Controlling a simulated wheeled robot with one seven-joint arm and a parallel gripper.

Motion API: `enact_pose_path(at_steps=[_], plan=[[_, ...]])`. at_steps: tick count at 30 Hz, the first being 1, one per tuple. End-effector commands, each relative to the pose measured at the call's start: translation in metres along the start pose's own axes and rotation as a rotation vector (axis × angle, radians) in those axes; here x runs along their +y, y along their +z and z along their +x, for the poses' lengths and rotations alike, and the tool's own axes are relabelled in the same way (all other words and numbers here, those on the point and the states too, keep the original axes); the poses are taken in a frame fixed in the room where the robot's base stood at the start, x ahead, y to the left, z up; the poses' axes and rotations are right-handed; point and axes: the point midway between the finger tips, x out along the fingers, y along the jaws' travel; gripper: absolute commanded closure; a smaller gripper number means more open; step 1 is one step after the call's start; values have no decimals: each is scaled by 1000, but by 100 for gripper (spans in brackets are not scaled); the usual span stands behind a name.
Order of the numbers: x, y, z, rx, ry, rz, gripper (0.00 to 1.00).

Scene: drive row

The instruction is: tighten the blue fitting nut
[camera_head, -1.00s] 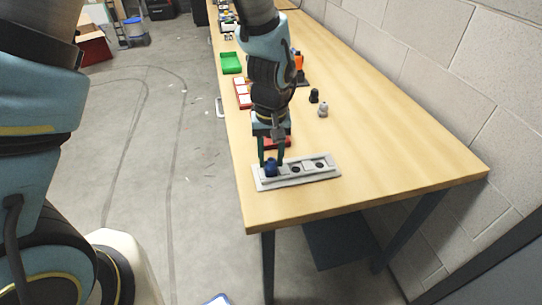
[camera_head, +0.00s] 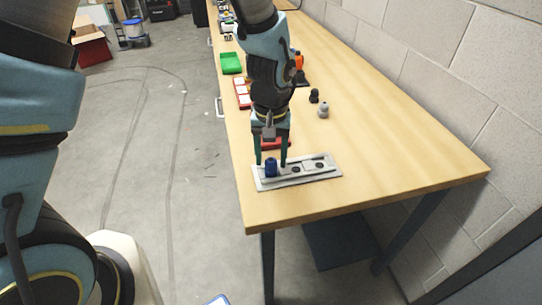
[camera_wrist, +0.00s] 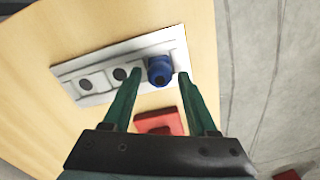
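The blue fitting nut (camera_head: 271,167) stands at the left end of a light grey plate (camera_head: 316,169) near the table's front edge. The wrist view shows the nut (camera_wrist: 160,70) at one end of the plate (camera_wrist: 66,71), beside two dark round holes. My gripper (camera_head: 270,164) is above and around this end of the plate, fingers pointing down. The gripper (camera_wrist: 155,82) holds nothing. Whether the fingertips reach down to the nut's height is hard to tell.
A red block (camera_head: 277,143) lies just behind the plate. A small grey piece (camera_head: 323,110) and a black piece (camera_head: 314,96) stand farther back. A green tray (camera_head: 231,63) and a red tray (camera_head: 243,94) line the left edge. The right side of the table is clear.

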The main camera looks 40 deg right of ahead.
Motion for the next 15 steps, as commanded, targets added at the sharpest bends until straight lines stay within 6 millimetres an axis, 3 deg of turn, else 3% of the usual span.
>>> enact_pose_path(at_steps=[3,11,15], plan=[[0,0,0,-1,0,0,29],[0,0,-1,0,0,0,29],[0,-1,-11,3,2,-1,29]])
